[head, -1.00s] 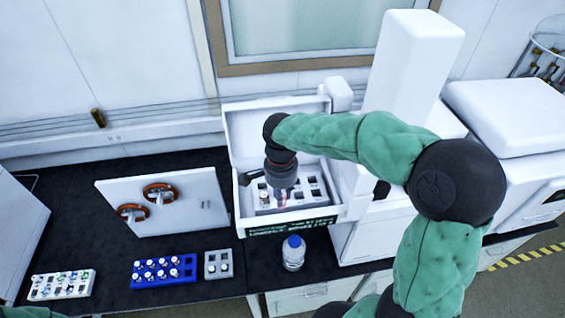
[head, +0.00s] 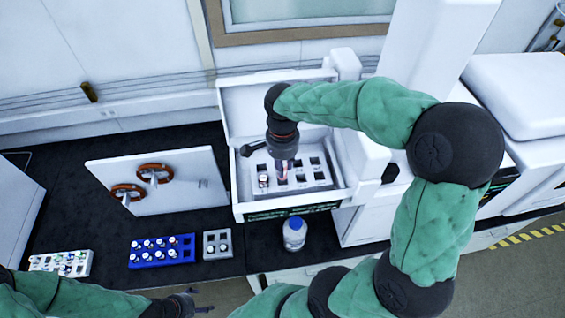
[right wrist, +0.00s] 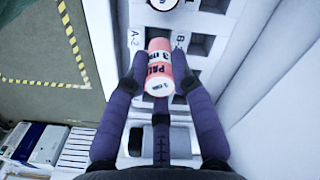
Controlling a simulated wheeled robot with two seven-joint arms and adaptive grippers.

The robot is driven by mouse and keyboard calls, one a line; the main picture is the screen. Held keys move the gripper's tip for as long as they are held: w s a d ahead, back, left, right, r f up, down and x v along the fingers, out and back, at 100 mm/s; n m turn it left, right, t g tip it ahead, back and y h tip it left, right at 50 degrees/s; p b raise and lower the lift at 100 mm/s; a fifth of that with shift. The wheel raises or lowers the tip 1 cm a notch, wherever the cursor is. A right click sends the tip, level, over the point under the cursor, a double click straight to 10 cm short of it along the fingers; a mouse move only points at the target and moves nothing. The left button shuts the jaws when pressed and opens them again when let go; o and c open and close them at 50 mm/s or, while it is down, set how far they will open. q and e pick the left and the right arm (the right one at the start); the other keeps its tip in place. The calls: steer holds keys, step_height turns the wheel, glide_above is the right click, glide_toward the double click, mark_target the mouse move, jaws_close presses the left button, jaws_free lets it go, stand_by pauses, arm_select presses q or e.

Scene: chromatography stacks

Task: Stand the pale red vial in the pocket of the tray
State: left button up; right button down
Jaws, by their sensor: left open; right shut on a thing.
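The pale red vial (right wrist: 158,68) has a white end and a printed label. My right gripper (right wrist: 160,84) is shut on it, with purple fingers on both sides. In the head view the right gripper (head: 284,162) points down over the grey tray (head: 318,183), which lies inside a white open-fronted compartment. The vial is over the tray's pockets near labels A-2 and B-2; I cannot tell whether its lower end is inside a pocket. Another vial (head: 263,181) stands in a pocket to the left. My left gripper (head: 200,302) is open and empty at the bottom edge.
The white compartment (head: 237,150) has raised walls around the tray. A blue rack (head: 187,248), a small grey rack (head: 222,239) and a white rack (head: 85,268) hold vials on the black bench. A blue-capped bottle (head: 294,236) stands before the compartment. A white panel (head: 200,190) stands left.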

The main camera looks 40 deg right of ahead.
steer(key=shift+s+a+f, duration=0.2)
steer(key=shift+s+f, duration=0.05)
steer(key=shift+w+d, duration=0.1)
stand_by(0.4)
steer(key=shift+b, duration=0.35)
steer(key=shift+f, duration=0.2)
steer(key=shift+f+b, duration=1)
steer(key=shift+f, duration=0.1)
steer(key=shift+f, duration=0.15)
steer(key=shift+f+b, duration=0.5)
steer(key=shift+b, duration=0.05)
